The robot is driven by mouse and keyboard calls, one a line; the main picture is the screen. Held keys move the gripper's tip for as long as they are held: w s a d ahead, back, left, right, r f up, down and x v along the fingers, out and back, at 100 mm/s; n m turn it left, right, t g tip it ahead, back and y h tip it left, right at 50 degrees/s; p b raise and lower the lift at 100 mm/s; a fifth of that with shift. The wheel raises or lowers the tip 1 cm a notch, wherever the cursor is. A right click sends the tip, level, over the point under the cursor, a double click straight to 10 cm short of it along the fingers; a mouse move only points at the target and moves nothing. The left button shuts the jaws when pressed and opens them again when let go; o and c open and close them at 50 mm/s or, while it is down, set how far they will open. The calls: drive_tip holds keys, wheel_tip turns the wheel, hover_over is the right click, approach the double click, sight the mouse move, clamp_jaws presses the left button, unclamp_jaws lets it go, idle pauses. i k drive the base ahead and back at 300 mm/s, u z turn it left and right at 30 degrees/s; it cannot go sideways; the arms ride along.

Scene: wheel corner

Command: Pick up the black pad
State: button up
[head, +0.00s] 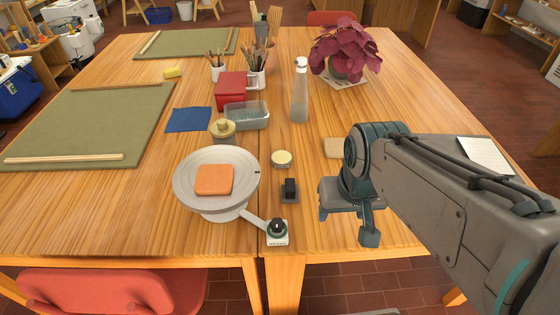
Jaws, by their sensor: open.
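A small black pad (290,188) with a raised dark block lies on the wooden table (225,245), near its front edge and right of the grey wheel basin. My gripper (346,226) hangs to the right of the pad, apart from it. Its fingers are spread and nothing shows between them. My arm comes in from the right and covers part of the table.
The grey wheel basin (183,192) carries an orange clay slab (214,180); a small control box (277,238) joins it in front. A round cream tin (281,158) stands behind the pad. A clear bottle (299,92) and a potted plant (345,50) stand farther back.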

sight(289, 191)
drive_tip(key=u, duration=3.65)
drive_tip(key=k, duration=0.9)
drive_tip(key=z, duration=1.45)
